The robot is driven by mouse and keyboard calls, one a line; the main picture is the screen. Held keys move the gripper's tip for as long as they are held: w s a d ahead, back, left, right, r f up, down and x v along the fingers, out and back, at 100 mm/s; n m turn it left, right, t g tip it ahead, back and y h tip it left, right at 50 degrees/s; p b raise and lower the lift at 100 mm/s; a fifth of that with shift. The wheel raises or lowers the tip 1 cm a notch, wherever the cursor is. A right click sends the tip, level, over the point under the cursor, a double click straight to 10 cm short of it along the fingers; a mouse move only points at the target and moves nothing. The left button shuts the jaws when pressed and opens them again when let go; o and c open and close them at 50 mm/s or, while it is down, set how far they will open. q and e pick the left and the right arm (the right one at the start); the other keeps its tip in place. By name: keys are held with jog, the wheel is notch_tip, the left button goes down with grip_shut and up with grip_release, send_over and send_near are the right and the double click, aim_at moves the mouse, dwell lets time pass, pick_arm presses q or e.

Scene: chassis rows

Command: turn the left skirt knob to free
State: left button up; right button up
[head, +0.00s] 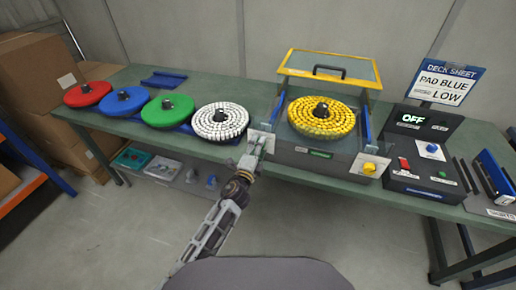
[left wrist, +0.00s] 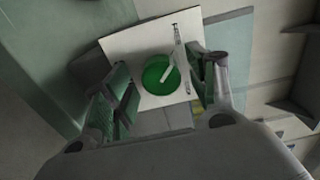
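The left skirt knob (left wrist: 153,76) is a round green knob with a white pointer bar, on a white plate (left wrist: 118,44) in the left wrist view. The bar slants up to the right; I cannot read the plate's marks. My left gripper (left wrist: 163,88) is open, its fingers on either side of the knob and apart from it. In the head view my left gripper (head: 256,142) is at the left front corner of the grey machine (head: 312,158) and hides the green knob. My right gripper is not in view.
A yellow knob (head: 369,168) is on the machine's right skirt. A yellow beaded pad (head: 321,118) sits under the raised yellow-framed lid (head: 330,67). A white beaded pad (head: 220,122) lies left of my gripper. A control box (head: 425,178) and "OFF" display (head: 411,119) stand right.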

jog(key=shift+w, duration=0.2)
pick_arm(q)
jog(key=v, duration=1.2)
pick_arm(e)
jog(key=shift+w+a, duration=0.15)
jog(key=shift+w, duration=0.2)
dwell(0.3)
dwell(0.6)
